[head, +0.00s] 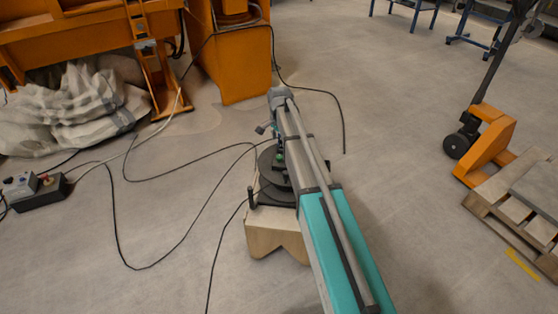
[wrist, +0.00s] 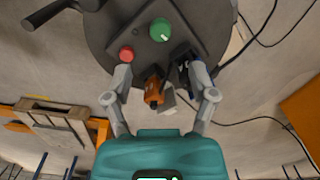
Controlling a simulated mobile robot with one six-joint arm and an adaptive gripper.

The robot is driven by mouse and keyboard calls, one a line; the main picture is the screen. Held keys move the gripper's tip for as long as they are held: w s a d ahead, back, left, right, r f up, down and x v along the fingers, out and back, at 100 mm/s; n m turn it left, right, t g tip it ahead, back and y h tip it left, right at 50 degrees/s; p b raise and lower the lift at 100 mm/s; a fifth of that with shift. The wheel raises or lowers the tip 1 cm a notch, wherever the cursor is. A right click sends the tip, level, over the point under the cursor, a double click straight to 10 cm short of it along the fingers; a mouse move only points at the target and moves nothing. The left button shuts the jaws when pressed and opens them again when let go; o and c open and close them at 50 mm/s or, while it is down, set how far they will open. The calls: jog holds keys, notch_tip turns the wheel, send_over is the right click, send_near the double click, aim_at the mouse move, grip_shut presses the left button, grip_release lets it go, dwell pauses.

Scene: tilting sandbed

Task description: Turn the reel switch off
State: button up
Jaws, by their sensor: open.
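The cable reel shows as a dark round face (wrist: 100,38) in the wrist view. It bears a green knob (wrist: 160,30) with a pale mark, and a red button (wrist: 126,54). I cannot tell which one is the reel switch. My gripper (wrist: 160,73) is open, its fingers spread near the reel's edge, with the green knob beyond the fingertips. An orange-brown part (wrist: 153,90) and a dark connector (wrist: 184,62) lie between the fingers in the picture; contact is unclear. In the head view my arm hides much of the reel (head: 268,190), which sits on a wooden block (head: 265,232).
Black cables (head: 126,262) run across the floor around the reel. A control box (head: 42,191) lies at left, near pale sacks (head: 70,105) and an orange machine (head: 228,65). A pallet jack (head: 488,145) and wooden pallet (head: 510,210) stand at right. Floor between is mostly clear.

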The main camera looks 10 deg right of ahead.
aim_at(279, 156)
jog(key=shift+f+b, duration=3.8)
jog(key=shift+f, duration=0.3)
grip_shut()
